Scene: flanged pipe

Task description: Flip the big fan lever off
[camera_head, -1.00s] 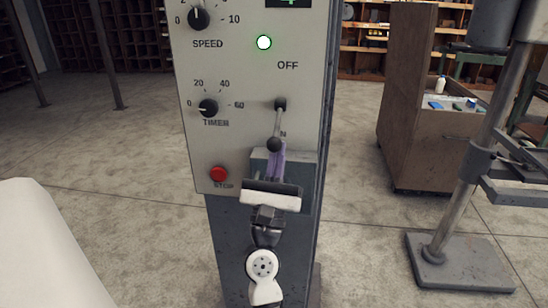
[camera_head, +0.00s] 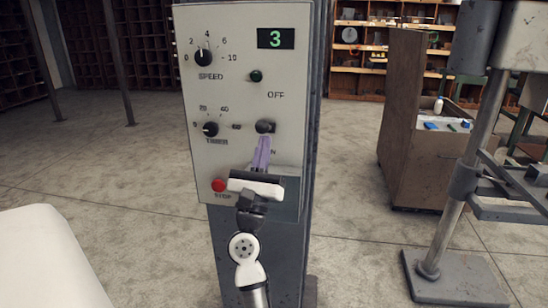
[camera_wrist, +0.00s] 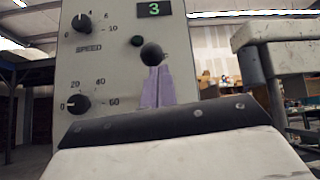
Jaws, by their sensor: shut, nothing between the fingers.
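A grey control panel (camera_head: 240,30) carries a lever with a dark ball knob (camera_head: 266,127), below the OFF label (camera_head: 276,95). The knob hides its shaft, so the lever appears to point out towards the camera; its exact angle cannot be told. My gripper (camera_head: 264,139), with purple fingers, is shut and empty just below the knob. In the wrist view, the knob (camera_wrist: 151,54) sits right above the fingertips (camera_wrist: 156,70), touching or nearly so. The indicator light (camera_head: 256,76) between display and OFF label is dark. The ON label is mostly hidden by my fingers.
The panel also has a speed dial (camera_head: 203,57), a timer dial (camera_head: 211,129), a red stop button (camera_head: 219,185) and a display (camera_head: 276,38) reading 3. A grey stand (camera_head: 455,275) and a brown cabinet (camera_head: 405,120) stand to the right. The floor between is clear.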

